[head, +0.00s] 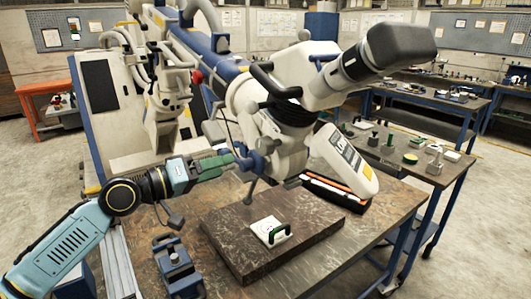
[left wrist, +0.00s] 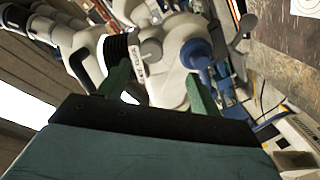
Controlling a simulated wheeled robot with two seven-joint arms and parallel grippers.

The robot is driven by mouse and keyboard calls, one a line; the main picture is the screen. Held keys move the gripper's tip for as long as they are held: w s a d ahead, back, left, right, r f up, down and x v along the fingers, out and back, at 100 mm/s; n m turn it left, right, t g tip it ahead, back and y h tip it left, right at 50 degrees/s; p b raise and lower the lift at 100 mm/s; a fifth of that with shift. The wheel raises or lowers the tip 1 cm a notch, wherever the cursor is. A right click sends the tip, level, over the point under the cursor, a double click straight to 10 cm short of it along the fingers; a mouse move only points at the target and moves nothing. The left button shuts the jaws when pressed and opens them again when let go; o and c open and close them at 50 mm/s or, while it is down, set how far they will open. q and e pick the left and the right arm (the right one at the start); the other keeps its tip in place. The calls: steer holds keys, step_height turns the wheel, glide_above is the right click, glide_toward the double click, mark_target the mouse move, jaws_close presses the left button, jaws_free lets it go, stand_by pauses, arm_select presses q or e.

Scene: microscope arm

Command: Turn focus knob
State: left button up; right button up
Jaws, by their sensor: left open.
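The large microscope arm (head: 295,75) stands over the table, white with blue and black parts. A blue knob-like part (head: 247,161) sits on its near left side, and I take it to be the focus knob. My left gripper (head: 229,161) reaches in from the left, its green fingers close to that part. In the left wrist view the open fingers (left wrist: 158,80) point at the white microscope body. The blue part (left wrist: 197,54) shows just beyond the right finger's tip. I cannot tell whether they touch. My right gripper is not in view.
A dark stone slab (head: 222,238) on the table (head: 325,262) bears a white plate with a green handle (head: 275,234). A blue clamp-like fixture (head: 176,262) stands at the front left. An open tray (head: 338,197) lies behind the slab. A side bench (head: 397,158) holds small parts.

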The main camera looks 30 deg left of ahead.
mark_target(259, 147)
arm_select(q)
steer(key=p+x, duration=0.1)
steer(key=x, duration=0.3)
steer(key=r+p+x, duration=0.1)
steer(key=x, duration=0.3)
steer(key=r+p+x, duration=0.1)
steer(key=p+x, duration=0.1)
steer(key=x, duration=0.2)
steer(key=shift+w+d+f, duration=0.1)
steer(key=shift+w+d, duration=0.15)
steer(key=shift+w, duration=0.4)
steer(key=c, duration=1)
